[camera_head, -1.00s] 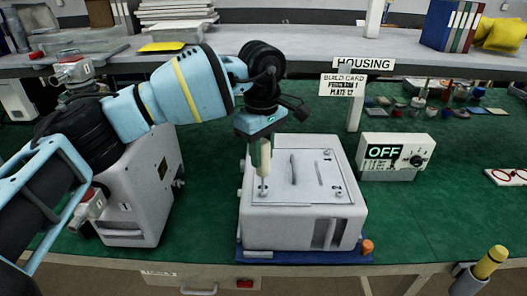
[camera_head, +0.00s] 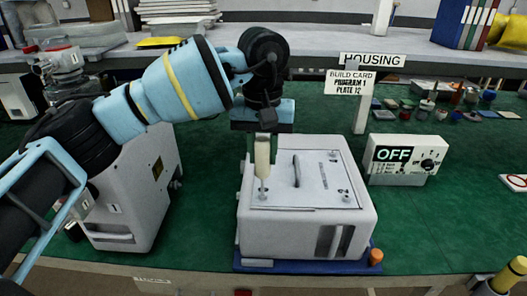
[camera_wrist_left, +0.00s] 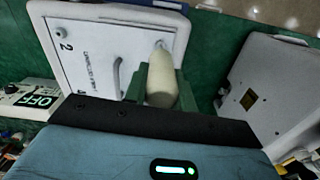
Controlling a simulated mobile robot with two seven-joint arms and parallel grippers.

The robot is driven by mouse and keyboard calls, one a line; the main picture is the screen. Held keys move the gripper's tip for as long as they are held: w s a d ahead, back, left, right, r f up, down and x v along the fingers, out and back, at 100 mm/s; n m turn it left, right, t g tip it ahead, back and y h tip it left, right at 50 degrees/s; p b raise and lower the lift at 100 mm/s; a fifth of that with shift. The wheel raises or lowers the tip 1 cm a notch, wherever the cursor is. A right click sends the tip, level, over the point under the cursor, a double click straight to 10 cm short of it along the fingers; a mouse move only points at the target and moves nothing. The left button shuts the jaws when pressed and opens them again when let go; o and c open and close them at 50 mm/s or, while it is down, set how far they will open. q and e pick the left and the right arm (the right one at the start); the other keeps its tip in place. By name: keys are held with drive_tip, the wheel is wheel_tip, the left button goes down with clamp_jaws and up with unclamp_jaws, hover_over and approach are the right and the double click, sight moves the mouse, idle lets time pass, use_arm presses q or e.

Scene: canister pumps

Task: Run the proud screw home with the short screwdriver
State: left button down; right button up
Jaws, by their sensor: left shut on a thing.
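My left gripper (camera_head: 264,134) is shut on the short screwdriver (camera_head: 263,158) by its cream handle. The screwdriver stands about upright over the pale lid plate (camera_head: 305,190) of the housing. Its thin shank reaches down to the screw (camera_head: 262,197) at the plate's near left corner. Whether the tip is seated in the head, I cannot tell. In the left wrist view the cream handle (camera_wrist_left: 161,82) sits between the green fingers and hides most of the screw. Other corner screws show at the near right (camera_head: 345,197) and far right (camera_head: 333,157). My right gripper is out of view.
The plate has a raised handle (camera_head: 297,170) close to the screwdriver. The housing rests on a blue base (camera_head: 300,267) with an orange knob (camera_head: 376,256). A grey canister unit (camera_head: 135,200) stands left under my arm. A box reading OFF (camera_head: 400,158) stands right. Green bench between is clear.

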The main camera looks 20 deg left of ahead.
sight(263, 138)
use_arm(q)
drive_tip(key=shift+w+r+p, duration=0.1)
drive_tip(key=shift+r+p, duration=0.2)
drive_tip(key=shift+r, duration=1.2)
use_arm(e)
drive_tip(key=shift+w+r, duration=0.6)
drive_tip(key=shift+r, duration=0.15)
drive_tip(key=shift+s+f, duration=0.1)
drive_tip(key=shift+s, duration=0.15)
